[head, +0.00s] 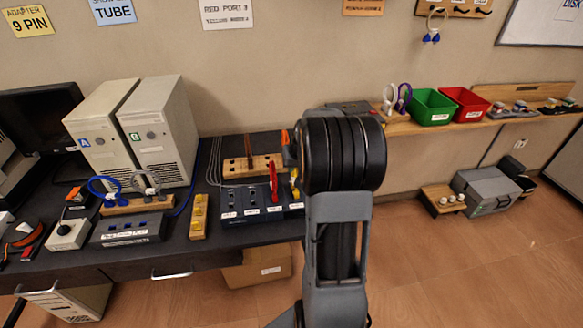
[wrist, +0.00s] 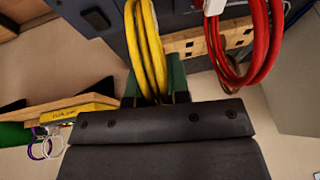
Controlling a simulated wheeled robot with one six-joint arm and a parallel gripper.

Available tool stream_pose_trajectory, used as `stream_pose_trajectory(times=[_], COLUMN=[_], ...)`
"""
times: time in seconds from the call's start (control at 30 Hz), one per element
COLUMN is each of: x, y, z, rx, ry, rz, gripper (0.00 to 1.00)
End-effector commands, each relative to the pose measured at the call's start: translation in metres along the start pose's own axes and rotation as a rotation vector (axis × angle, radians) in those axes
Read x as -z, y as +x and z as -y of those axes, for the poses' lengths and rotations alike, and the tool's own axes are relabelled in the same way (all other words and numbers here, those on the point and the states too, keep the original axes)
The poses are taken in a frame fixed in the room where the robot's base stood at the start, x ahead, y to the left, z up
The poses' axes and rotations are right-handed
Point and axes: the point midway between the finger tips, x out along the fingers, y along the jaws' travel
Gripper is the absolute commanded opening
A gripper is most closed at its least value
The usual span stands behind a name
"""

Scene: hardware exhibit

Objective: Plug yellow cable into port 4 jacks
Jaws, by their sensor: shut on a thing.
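The yellow cable (wrist: 146,45) hangs as a looped bundle between the green-padded fingers of my gripper (wrist: 155,86) in the wrist view; the gripper is shut on it. In the head view, a bit of the yellow cable (head: 295,186) shows just left of my arm, over the right end of the dark port panel (head: 240,197). The gripper itself is hidden behind my arm there. The panel has several labelled ports; the rightmost label (head: 296,206) is too small to read. I cannot tell whether the yellow plugs touch any jacks.
A red cable (head: 274,184) stands at the panel just left of the yellow one; it also shows close by in the wrist view (wrist: 262,45). A wooden rack (head: 254,168) stands behind the panel. A yellow-topped block (head: 198,217) lies left of it.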

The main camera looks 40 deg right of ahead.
Motion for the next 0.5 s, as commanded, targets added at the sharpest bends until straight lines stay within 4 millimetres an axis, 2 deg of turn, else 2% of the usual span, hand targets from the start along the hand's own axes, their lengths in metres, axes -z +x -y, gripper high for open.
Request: stream_pose_trajectory(times=[0.33,0.37,0.5], x=[0.0003,0.0002,0.0002], y=[-0.0003,-0.0003,-0.0003], z=[0.0,0.0,0.0], rx=[0.0,0.0,0.0], ry=[0.0,0.0,0.0], rz=[-0.001,-0.001,-0.001], gripper=[0.0,0.19,0.32])
